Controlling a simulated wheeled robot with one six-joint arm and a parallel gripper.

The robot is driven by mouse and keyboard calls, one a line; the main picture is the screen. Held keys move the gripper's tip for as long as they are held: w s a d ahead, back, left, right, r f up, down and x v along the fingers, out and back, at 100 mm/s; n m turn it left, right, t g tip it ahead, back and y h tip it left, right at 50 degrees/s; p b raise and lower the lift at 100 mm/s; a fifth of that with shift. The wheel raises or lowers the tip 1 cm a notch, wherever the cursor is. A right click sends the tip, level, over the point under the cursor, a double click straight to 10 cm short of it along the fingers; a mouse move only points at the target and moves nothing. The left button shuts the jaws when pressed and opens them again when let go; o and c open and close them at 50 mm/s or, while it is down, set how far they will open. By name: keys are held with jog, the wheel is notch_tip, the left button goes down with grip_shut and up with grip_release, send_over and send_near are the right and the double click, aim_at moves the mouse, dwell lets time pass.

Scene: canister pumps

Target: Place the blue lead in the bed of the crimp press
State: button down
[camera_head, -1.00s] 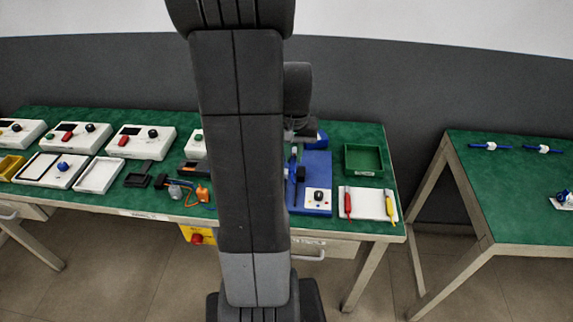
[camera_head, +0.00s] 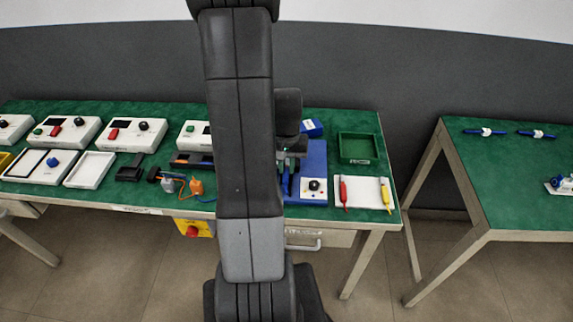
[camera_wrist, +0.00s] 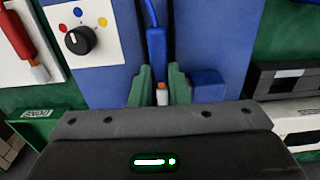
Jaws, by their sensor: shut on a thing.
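The crimp press is a blue block with a white dial panel; it stands on the green bench in the head view (camera_head: 318,158), partly hidden by my arm. Its blue body fills the middle of the wrist view (camera_wrist: 110,75). The blue lead (camera_wrist: 157,48) has a cable at its top and an orange and white tip. My gripper (camera_wrist: 160,88) is shut on the blue lead, its green fingers on either side, low over the press. A dark slot shows by the lead; I cannot tell whether the lead rests in it.
The black dial (camera_wrist: 79,39) sits left of the lead. A white tray (camera_head: 362,200) with a red lead (camera_head: 343,193) and a yellow lead (camera_head: 386,196) lies right of the press. A green bin (camera_head: 358,148) stands behind it. White instruments crowd the bench's left side.

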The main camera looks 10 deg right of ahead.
aim_at(287, 169)
jog(key=shift+f+b, duration=0.45)
jog(key=shift+s+f, duration=0.1)
jog(key=shift+f, duration=0.05)
jog(key=c, duration=1.5)
grip_release()
jog(key=shift+s, duration=0.1)
jog(key=shift+o, duration=0.6)
jog(key=shift+r, duration=0.3)
notch_tip(287, 169, up, 13)
jog(key=p, duration=0.1)
jog(key=shift+w+f, duration=0.15)
jog(key=shift+w, duration=0.05)
